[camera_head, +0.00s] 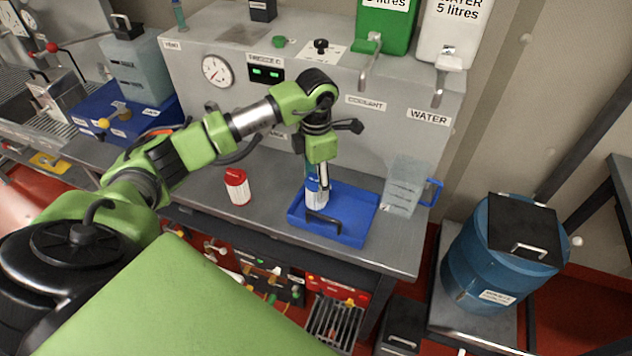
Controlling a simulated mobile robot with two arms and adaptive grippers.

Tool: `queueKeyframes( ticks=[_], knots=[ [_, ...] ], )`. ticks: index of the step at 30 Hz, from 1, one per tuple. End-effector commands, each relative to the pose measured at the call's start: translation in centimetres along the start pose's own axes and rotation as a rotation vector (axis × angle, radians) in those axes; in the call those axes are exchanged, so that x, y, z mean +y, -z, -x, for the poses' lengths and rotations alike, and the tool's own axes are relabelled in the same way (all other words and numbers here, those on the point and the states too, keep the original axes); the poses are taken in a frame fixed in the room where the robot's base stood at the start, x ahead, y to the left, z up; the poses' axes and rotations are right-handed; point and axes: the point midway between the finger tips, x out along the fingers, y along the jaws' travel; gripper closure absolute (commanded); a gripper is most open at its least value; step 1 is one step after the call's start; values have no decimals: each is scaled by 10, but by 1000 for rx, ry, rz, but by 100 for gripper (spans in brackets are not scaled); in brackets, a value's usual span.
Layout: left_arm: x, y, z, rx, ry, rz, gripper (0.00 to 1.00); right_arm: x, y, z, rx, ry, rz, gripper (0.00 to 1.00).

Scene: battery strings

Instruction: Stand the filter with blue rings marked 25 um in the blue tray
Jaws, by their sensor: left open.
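The blue tray (362,220) lies on the grey bench top, with a black handle along its front side. A white filter with blue ends (313,196) appears upright at the tray's left part; its 25 um marking is too small to read. My left gripper (318,194) points down at this filter from above and is open. Its fingers partly hide the filter, and I cannot tell whether they touch it. A white filter with red ends (238,190) stands on the bench left of the tray. My right gripper is not in view.
A clear jug with a blue handle (405,187) stands just right of the tray. Behind is a grey panel (395,127) with a gauge and taps. The bench between the red-ended filter and the tray is free. A blue drum (480,255) stands right of the bench.

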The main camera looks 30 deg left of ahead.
Motion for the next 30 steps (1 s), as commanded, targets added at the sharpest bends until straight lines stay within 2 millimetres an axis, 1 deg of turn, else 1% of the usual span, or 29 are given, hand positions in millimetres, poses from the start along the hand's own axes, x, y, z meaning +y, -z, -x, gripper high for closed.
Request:
queueKeyframes(
  ticks=[1,9,12,15,18,21,30],
  knots=[
    [1,-1,10,-4,-3,0,44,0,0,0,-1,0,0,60],
    [1,-1,68,-4,-3,0,44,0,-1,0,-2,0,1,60],
    [1,0,85,-4,-3,1,44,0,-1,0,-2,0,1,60],
    [1,0,98,-2,-2,1,44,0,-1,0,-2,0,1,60],
    [0,0,106,-2,-1,0,44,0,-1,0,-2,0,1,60],
    [0,0,109,0,0,0,44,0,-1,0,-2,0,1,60],
    [0,0,109,0,0,1,44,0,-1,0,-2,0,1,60]
  ],
)
